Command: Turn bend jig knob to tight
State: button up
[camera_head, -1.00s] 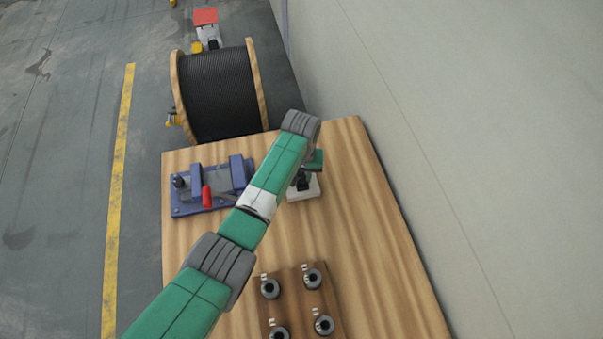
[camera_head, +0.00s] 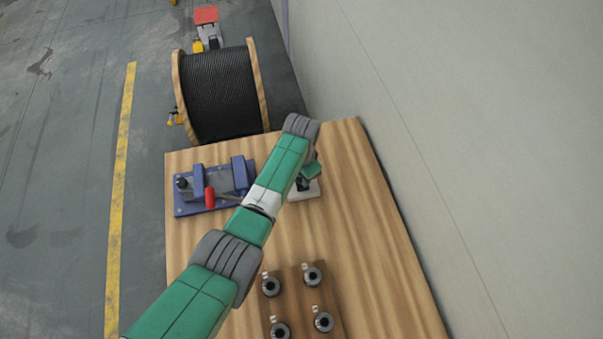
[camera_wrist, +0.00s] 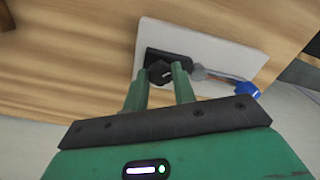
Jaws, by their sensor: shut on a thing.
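The bend jig is a white plate (camera_wrist: 215,50) with a dark block and a black knob (camera_wrist: 160,72) in the wrist view. In the head view the white plate (camera_head: 305,192) shows beside my arm on the wooden bench. My gripper (camera_wrist: 162,76) is shut on the black knob, with one green finger on each side. A grey rod with a blue end (camera_wrist: 247,89) lies to the right of the knob. My arm hides part of the jig in the head view, and the knob's marking is too small to read.
A blue clamp fixture with a red handle (camera_head: 210,197) stands left of my arm on the wooden bench (camera_head: 370,240). A board with several round grey parts (camera_head: 297,290) lies nearer. A cable drum (camera_head: 220,95) stands behind the bench, and a wall (camera_head: 470,120) runs along the right.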

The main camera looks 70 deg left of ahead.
jog(key=m, duration=0.5)
jog(key=shift+m, duration=0.3)
jog(key=shift+a+m+p, duration=0.1)
jog(key=shift+m+p, duration=0.2)
jog(key=shift+m, duration=2.2)
jog(key=o, duration=1)
notch_tip(320, 180, up, 8)
jog(key=shift+f+p, duration=0.1)
jog(key=shift+p, duration=0.65)
